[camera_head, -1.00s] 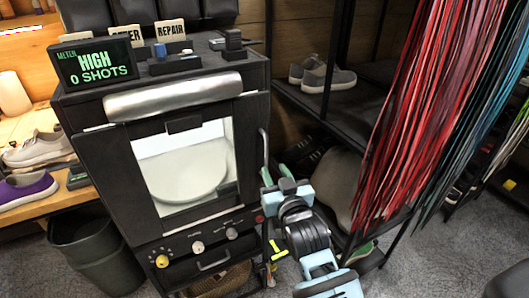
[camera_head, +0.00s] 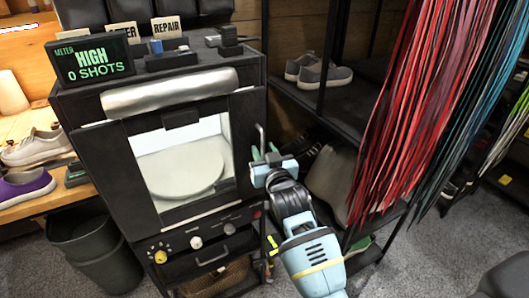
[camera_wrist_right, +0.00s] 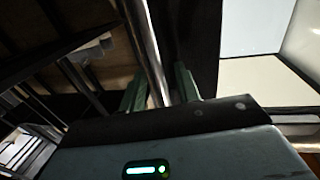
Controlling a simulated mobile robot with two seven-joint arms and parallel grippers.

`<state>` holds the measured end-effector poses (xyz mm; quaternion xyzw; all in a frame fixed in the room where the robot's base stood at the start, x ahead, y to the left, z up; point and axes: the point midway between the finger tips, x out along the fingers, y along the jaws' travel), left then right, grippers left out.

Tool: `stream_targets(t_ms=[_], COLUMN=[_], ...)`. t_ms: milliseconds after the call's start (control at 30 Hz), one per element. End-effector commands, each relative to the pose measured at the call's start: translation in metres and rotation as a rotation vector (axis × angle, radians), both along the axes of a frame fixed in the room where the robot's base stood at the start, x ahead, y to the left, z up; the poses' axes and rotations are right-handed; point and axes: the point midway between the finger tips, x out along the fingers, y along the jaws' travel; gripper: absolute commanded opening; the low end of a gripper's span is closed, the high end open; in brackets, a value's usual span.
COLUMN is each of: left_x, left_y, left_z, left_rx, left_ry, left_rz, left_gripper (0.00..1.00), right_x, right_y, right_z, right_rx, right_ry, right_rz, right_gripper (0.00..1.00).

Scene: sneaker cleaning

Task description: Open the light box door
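The light box (camera_head: 85,120) is a black cabinet with a lit window showing a round white turntable (camera_head: 182,168). Its door (camera_head: 140,190) looks shut. A thin upright metal handle (camera_head: 261,138) is on the door's right side. My right gripper (camera_head: 265,154) is at this handle. In the right wrist view the handle (camera_wrist_right: 148,45) runs between the two green fingers of my right gripper (camera_wrist_right: 160,85). The fingers are apart, with a gap to the bar on each side. The lower part of the handle is hidden by the gripper. My left gripper is not in view.
A rack (camera_head: 322,95) with grey shoes (camera_head: 318,72) stands right of the box. Red laces (camera_head: 405,100) hang near my right arm. A dark bin (camera_head: 95,250) stands at lower left. A meter display (camera_head: 95,62) sits on top of the box.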

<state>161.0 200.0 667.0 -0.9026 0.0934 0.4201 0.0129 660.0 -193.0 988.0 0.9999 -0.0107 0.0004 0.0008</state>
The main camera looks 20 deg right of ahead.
Motion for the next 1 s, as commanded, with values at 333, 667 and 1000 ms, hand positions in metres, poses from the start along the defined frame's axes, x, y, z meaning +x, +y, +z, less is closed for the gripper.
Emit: stream_targets(t_ms=[333,667,1000], left_x=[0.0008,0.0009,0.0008], left_y=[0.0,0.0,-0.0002], left_z=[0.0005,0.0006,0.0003], left_rx=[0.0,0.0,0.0], left_ry=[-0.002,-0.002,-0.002], left_rz=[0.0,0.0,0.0], left_gripper=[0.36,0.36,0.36], right_x=[-0.0002,-0.0003,0.0026], right_y=[-0.0002,0.0,0.0041], right_z=[-0.0001,-0.0002,-0.0009], right_rx=[0.0,0.0,0.0], right_ry=[0.0,0.0,0.001], right_rz=[0.0,0.0,0.017], right_gripper=[0.1,0.0,0.0])
